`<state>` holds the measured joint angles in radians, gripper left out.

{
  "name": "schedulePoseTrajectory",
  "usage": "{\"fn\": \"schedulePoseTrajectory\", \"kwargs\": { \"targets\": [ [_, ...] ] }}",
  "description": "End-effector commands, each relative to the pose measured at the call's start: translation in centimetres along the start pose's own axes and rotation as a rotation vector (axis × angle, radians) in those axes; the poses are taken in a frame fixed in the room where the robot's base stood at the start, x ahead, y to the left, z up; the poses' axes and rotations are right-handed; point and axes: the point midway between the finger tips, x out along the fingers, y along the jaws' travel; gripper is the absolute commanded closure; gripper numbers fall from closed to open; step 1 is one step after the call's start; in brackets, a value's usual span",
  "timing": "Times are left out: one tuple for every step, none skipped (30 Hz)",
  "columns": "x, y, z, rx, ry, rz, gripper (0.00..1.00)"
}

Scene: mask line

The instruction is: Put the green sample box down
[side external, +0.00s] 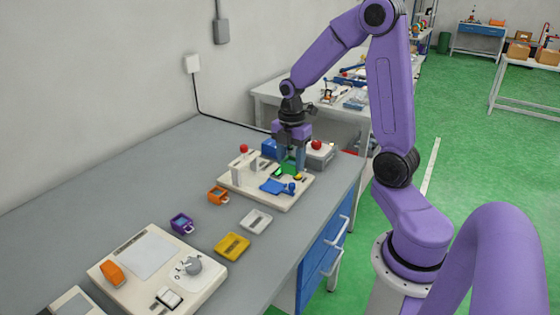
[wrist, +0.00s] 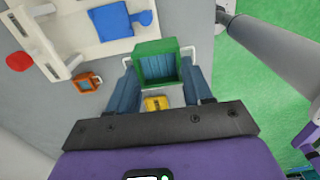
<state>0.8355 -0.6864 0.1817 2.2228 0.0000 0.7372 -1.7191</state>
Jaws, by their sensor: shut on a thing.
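The green sample box (wrist: 181,68) is between the two blue fingers of my gripper (wrist: 160,82) in the wrist view. The fingers are shut on its sides. In the side view my gripper (side external: 291,165) points down at the far right part of a cream fixture (side external: 285,204). There the green box (side external: 287,169) shows as a small patch between the fingertips, partly hidden by them. I cannot tell whether its underside touches anything. A small yellow part (wrist: 155,103) shows between the fingers in the wrist view.
The cream fixture carries a white upright, a blue plate (side external: 271,186) and a blue knob (side external: 290,188). A grey box with a red ball (side external: 316,145) stands close behind. Orange (side external: 218,195), purple (side external: 182,223), white (side external: 256,221) and yellow (side external: 232,246) pieces lie nearer on the grey bench.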

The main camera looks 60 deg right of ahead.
Motion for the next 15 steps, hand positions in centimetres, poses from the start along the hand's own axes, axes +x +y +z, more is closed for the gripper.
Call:
{"fn": "schedulePoseTrajectory", "kwargs": {
  "targets": [
    [-0.4,-0.8,-0.3,-0.002,-0.001,0.004,0.85],
    [-0.7,-1.2,-0.5,-0.002,0.000,0.003,0.85],
    [-0.9,-1.7,-0.7,-0.002,-0.001,0.004,0.85],
    [-1.1,-2.1,-0.8,-0.002,0.000,0.003,0.85],
    [-1.2,-2.5,-1.0,-0.002,0.000,0.003,0.85],
    [-1.4,-2.9,-1.1,-0.001,0.000,0.002,0.85],
    [-1.5,-3.1,-1.2,-0.001,0.000,0.002,0.85],
    [-1.7,-3.4,-1.3,-0.001,0.000,0.003,0.85],
    [-1.8,-3.7,-1.4,-0.001,0.000,0.002,0.85],
    [-1.9,-3.9,-1.5,-0.001,0.000,0.002,0.85],
    [-1.9,-4.0,-1.6,-0.001,0.000,0.002,0.85],
    [-2.0,-4.2,-1.7,-0.002,0.000,0.002,0.85],
    [-2.0,-4.3,-1.9,-0.003,0.000,0.001,0.85],
    [-2.1,-4.4,-2.1,-0.004,0.000,0.001,0.85],
    [-2.1,-4.5,-2.6,-0.005,0.000,0.000,0.85]
  ]
}}
